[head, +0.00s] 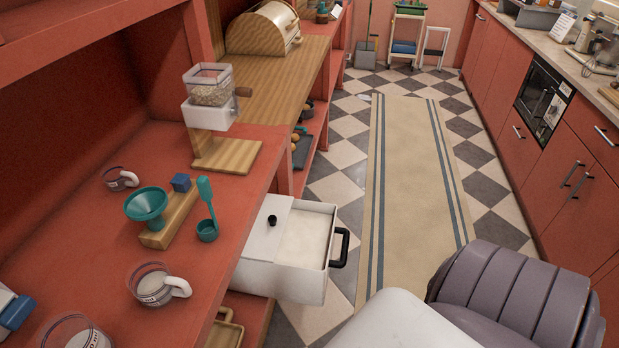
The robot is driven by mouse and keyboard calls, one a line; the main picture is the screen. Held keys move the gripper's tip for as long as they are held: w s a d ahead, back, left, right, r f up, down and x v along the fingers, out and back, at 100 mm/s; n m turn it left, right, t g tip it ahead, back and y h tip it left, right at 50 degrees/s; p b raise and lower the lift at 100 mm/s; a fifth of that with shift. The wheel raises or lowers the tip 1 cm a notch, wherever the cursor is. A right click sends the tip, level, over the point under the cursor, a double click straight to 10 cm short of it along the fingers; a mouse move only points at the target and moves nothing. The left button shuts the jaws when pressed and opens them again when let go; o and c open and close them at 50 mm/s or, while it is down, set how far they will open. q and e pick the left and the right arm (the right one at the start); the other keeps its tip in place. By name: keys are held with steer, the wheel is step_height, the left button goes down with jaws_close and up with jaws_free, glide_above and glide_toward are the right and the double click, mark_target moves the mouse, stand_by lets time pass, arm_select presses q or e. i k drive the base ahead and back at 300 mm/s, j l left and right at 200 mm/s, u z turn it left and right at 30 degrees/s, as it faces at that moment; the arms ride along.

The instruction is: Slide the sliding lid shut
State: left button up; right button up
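A white box (280,278) juts out from under the red counter's right edge, over the aisle. Its white sliding lid (262,238) has a black knob (272,220) and covers the left part of the top. The right part is open and shows a pale, flat fill (308,237). A black handle (340,250) is on the box's right end. Neither gripper is in view. Only a white and grey part of my own body shows at the bottom right, apart from the box.
On the red counter stand a grain dispenser (209,97), a teal funnel (147,205), a teal scoop (207,232) and several glass measuring cups (154,285). A beige runner (418,190) lies on the checkered aisle floor. Red cabinets (545,170) line the right side.

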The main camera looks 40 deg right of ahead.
mark_target(262, 242)
steer(key=z, duration=1)
